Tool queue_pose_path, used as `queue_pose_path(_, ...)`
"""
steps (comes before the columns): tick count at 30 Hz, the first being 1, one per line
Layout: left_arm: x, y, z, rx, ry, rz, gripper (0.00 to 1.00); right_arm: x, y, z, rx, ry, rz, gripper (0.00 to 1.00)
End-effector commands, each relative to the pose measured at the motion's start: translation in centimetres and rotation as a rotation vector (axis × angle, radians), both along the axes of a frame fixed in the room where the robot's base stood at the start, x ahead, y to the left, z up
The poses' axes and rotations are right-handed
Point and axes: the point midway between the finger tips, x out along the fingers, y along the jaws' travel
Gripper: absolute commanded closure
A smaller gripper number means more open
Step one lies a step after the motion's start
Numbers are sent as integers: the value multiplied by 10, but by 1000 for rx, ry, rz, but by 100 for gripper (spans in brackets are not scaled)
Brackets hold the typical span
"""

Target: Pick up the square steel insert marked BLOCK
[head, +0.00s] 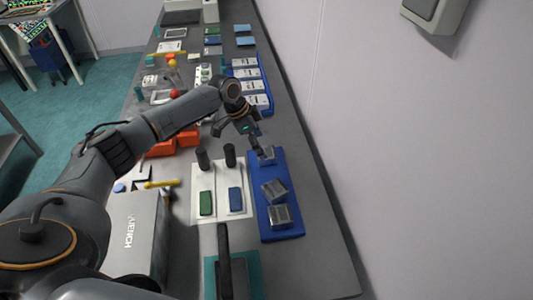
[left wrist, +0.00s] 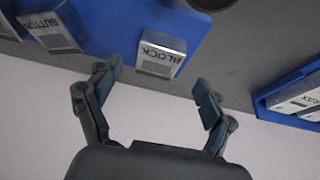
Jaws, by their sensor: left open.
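The square steel insert with a label that seems to read BLOCK (left wrist: 161,54) lies at the edge of a blue tray (left wrist: 115,25) in the left wrist view. In the head view this insert (head: 267,154) is the farthest of three on the blue tray (head: 283,232). My left gripper (head: 239,141) is open and empty just beside and above it. In the left wrist view the fingers (left wrist: 156,80) stand apart, with the insert ahead of the gap between them, not gripped. An insert marked BUTTON (left wrist: 50,32) is to its left.
Two dark cylinders (head: 203,159) stand on a white sheet (head: 222,203) left of the tray, with green and blue pieces. Another blue tray (head: 266,98) with labelled pieces lies farther back. Orange bins (head: 187,137) are to the left. The wall runs close along the right.

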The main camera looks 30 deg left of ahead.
Motion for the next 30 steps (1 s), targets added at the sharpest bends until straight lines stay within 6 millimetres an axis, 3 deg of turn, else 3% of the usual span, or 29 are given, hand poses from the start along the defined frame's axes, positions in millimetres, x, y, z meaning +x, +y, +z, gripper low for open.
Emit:
queue_pose_path(2,1,-8,-8,-1,4,-2,18,0,0,12,0,-1,0,22)
queue_pose_path(6,6,-13,-26,-1,2,0,18,1,1,14,1,-1,1,22)
queue_pose_path(15,7,-13,-32,1,1,1,18,1,2,13,2,-1,1,22)
queue_pose_path(25,7,-13,-31,1,1,1,85,1,5,13,5,-1,1,22)
queue_pose_path(30,7,-13,-30,0,-1,1,89,1,5,13,5,0,1,22)
